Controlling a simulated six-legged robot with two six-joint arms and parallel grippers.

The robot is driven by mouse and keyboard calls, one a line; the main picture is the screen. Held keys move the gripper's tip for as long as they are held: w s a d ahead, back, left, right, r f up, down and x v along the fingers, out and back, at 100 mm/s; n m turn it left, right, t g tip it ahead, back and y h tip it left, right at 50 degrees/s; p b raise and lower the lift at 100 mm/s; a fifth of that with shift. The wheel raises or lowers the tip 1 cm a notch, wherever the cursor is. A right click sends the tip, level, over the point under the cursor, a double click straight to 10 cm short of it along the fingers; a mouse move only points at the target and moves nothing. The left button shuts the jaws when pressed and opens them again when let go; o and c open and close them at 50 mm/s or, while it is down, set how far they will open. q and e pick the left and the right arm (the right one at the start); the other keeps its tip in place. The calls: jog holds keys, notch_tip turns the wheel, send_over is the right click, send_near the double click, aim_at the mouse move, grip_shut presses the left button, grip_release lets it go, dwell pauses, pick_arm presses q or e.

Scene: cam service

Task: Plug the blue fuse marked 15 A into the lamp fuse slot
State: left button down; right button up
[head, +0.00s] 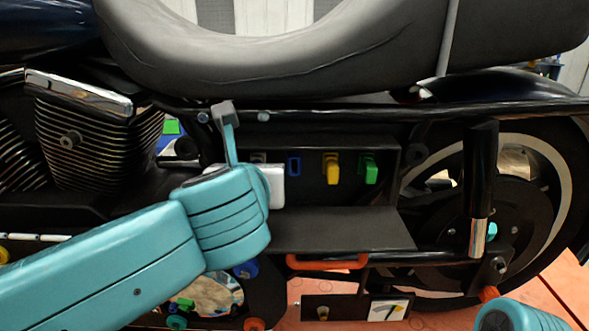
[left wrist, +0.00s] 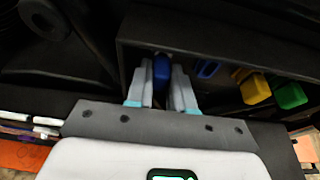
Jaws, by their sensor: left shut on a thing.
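My left gripper (left wrist: 160,88) is shut on a blue fuse (left wrist: 161,70) in the left wrist view, with one grey finger on each side of it. The fuse points into the dark fuse box (head: 330,139) under the seat. I cannot tell whether its far end touches a slot, and its 15 A mark is not readable. In the head view my left arm hides the fuse and most of the gripper. A blue-rimmed slot (head: 294,166) lies just right of the gripper and also shows in the left wrist view (left wrist: 207,69). My right gripper is not in view.
A yellow fuse (head: 331,168) and a green fuse (head: 369,168) sit further right in the box. A dark flap (head: 340,230) juts out below them. An orange handle (head: 327,262) hangs under it. The seat (head: 280,60) overhangs above.

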pick_arm(q)
jog(key=c, duration=1)
grip_release()
jog(key=shift+c, duration=0.2)
jog(key=shift+o, duration=0.7)
jog(key=shift+d, duration=0.1)
jog(key=shift+o, duration=1.1)
jog(key=shift+r, duration=0.1)
